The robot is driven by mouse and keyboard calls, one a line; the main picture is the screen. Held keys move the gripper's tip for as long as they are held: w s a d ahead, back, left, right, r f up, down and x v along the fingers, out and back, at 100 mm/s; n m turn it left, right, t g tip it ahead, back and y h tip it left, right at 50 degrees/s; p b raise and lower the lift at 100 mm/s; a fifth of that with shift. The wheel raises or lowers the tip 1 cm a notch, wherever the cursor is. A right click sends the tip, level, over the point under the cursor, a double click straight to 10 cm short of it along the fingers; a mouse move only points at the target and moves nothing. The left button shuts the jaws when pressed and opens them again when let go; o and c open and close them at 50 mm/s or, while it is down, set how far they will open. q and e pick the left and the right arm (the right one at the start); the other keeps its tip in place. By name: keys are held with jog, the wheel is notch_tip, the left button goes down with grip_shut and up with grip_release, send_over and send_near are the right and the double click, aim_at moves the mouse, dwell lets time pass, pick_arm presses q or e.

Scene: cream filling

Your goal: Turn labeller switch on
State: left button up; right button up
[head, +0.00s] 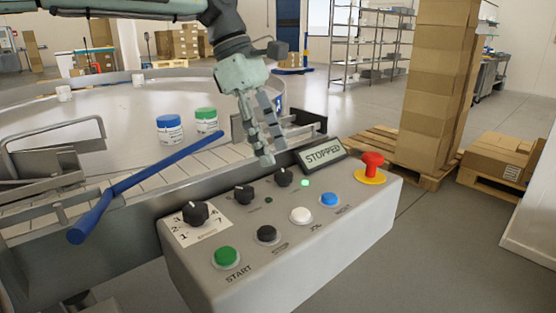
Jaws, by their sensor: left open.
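The grey control box (330,240) stands in front of me. It has three black rotary knobs: a large one on a numbered dial (195,212), a middle one (243,194) and a right one (284,177). I cannot read which knob is the labeller switch. A green lamp (305,183) is lit near the right knob; a small lamp (268,200) near the middle knob looks dark. The display (323,154) reads STOPPED. My left gripper (274,157) is open and empty, pointing down just above and behind the right knob, apparently apart from it. My right gripper is out of view.
Green (225,256), black (267,234), white (300,215) and blue (329,199) buttons line the box front. A red mushroom button (372,162) is at right. A blue bar (150,180) crosses the conveyor at left, near two capped jars (169,128). Stacked cartons (432,90) stand behind.

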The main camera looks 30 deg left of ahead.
pick_arm(q)
jog(key=v, duration=0.8)
jog(key=shift+d, duration=0.15)
